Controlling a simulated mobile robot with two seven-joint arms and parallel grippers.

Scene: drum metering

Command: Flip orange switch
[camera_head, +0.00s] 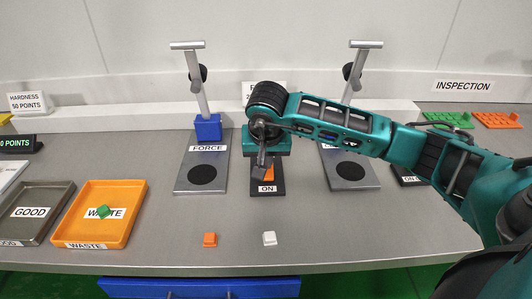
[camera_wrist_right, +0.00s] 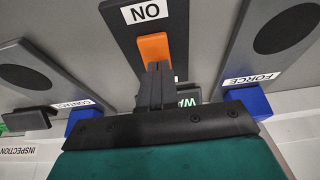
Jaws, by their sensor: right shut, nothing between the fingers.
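The orange switch (camera_head: 269,174) sits on a dark plate (camera_head: 279,189) labelled ON, in the middle of the bench. In the right wrist view the orange switch (camera_wrist_right: 154,46) shows just beyond my fingertips, with the ON label past it. My right gripper (camera_head: 262,166) is shut and empty, pointing down over the far end of the switch. In the right wrist view the closed fingers (camera_wrist_right: 159,68) overlap the switch's near end. I cannot tell whether they touch it. The fingers hide part of the switch. My left gripper is not in view.
An orange WASTE tray (camera_head: 128,200) holding a green block (camera_head: 103,211) and a grey GOOD tray (camera_head: 58,196) are at left. An orange block (camera_head: 210,240) and a white block (camera_head: 270,238) lie in front.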

